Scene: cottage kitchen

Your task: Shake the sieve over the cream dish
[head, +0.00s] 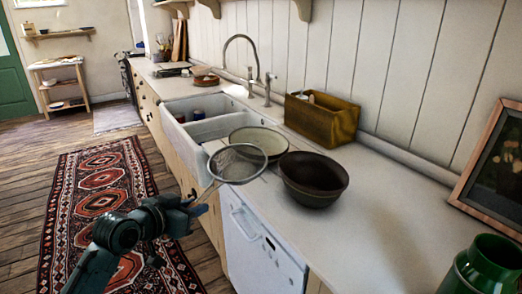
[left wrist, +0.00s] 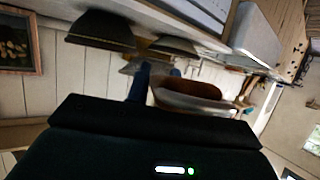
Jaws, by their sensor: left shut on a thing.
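The sieve (head: 238,165) has a round wire mesh with a metal rim and a thin handle. My left gripper (head: 194,208) is shut on its handle, out in front of the counter edge in the head view. The mesh is held up off the counter, and its far edge overlaps the front of the cream dish (head: 268,134) in the picture. The cream dish is a wide, shallow round bowl standing on the counter beside the sink; part of its front is hidden. I cannot tell how high the sieve is above it. My right gripper is not in view.
A dark brown bowl (head: 313,182) stands close to the right of the cream dish. A wooden box (head: 322,117) is behind them by the wall. The white sink (head: 192,112) with its tap is to the left. A green jug (head: 486,265) and picture frame (head: 490,172) are at right.

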